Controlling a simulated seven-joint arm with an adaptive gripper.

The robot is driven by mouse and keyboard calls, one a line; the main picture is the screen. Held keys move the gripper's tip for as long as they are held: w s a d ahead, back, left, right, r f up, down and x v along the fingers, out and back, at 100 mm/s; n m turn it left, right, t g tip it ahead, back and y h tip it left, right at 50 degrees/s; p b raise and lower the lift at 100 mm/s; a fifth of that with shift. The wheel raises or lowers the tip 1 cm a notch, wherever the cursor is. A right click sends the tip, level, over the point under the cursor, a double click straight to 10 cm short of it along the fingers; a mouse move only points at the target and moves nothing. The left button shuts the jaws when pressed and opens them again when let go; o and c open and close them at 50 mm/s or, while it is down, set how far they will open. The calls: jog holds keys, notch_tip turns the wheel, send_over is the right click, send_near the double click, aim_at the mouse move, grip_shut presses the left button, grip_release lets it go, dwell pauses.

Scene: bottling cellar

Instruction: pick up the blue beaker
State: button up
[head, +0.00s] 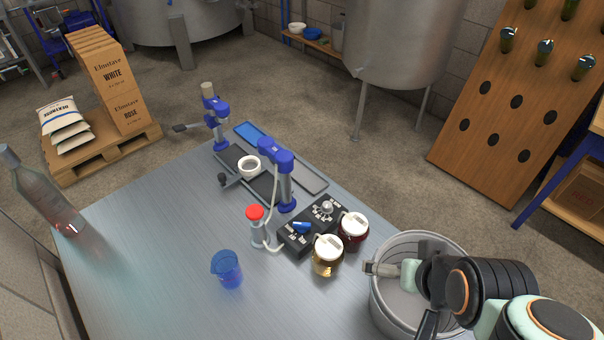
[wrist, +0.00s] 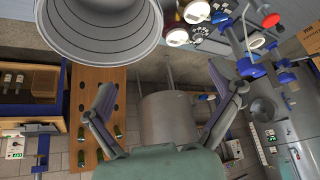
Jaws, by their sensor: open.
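The blue beaker (head: 227,270) is a small translucent cup. It stands upright on the metal worktable (head: 150,262) in the head view, left of the red-capped bottle. I cannot make it out in the wrist view. My gripper (head: 398,300) is at the lower right of the head view, over the grey metal bucket and well to the right of the beaker. In the wrist view my gripper (wrist: 160,78) has its two fingers spread wide with nothing between them. Part of it is hidden behind my arm in the head view.
The grey bucket (head: 377,308) stands at the table's right. Between it and the beaker are two white-lidded jars (head: 327,262) (head: 353,236), a black control box (head: 300,240) and a red-capped bottle (head: 256,229). A tall bottle (head: 45,200) stands far left. The table around the beaker is clear.

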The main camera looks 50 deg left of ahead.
jog(key=s+a+n+y, duration=0.4)
jog(key=a+n, duration=0.1)
jog(key=a, duration=0.9)
jog(key=n+g+y, duration=0.3)
jog(key=n+y, duration=0.1)
jog(key=y, duration=0.1)
send_over(232, 276)
jog(key=d, duration=0.2)
notch_tip(232, 276, down, 2)
jog(key=shift+m+t, duration=0.3)
jog(key=f, duration=2)
jog(key=shift+s+a+f, duration=0.15)
jog(key=shift+s+f, duration=0.05)
jog(key=shift+f, duration=0.1)
jog(key=shift+a+f, duration=0.2)
jog(key=shift+f, duration=0.05)
jog(key=shift+x, duration=2.25)
jog(key=shift+w, duration=0.1)
jog(key=c, duration=1.3)
